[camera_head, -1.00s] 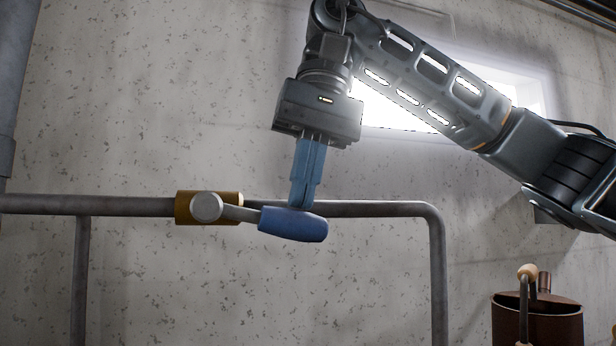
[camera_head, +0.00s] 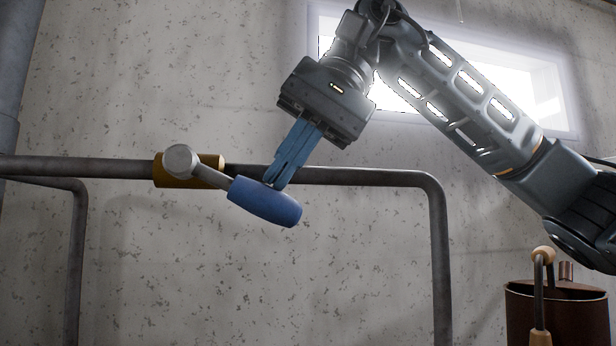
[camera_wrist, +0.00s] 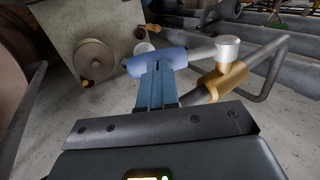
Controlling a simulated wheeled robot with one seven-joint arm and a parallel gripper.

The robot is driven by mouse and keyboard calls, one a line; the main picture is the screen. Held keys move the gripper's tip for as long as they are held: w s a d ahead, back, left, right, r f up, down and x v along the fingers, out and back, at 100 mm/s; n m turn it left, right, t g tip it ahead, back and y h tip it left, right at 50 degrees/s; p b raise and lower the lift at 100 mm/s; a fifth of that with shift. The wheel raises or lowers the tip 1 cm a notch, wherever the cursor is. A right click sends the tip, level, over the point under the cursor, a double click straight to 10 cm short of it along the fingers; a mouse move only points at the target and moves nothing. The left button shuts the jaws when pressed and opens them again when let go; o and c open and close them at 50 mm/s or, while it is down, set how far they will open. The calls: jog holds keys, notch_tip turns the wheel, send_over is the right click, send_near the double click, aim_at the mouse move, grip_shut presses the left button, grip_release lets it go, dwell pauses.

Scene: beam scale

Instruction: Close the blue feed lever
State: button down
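The blue feed lever (camera_head: 264,202) is a blue grip on a grey arm that pivots at a round knob (camera_head: 180,160) on a brass valve body (camera_head: 205,170) on the pipe. The lever slopes down to the right, tilted out of line with the pipe. My gripper (camera_head: 277,183) has its blue fingers pressed together, with the tips touching the top of the grip. In the wrist view, the lever's blue grip (camera_wrist: 157,62) lies across the fingertips (camera_wrist: 156,76), with the brass valve (camera_wrist: 226,80) to its right. The fingers do not appear to enclose the grip.
The grey pipe (camera_head: 380,177) runs along the concrete wall and bends down at the right. A copper-coloured vessel (camera_head: 555,315) with a wooden-handled rod stands at lower right. The space below the lever is clear in the head view.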

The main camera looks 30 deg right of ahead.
jog(key=shift+f, duration=0.55)
jog(key=shift+a+f+b, duration=0.15)
jog(key=shift+f+b, duration=0.75)
jog(key=shift+f, duration=0.1)
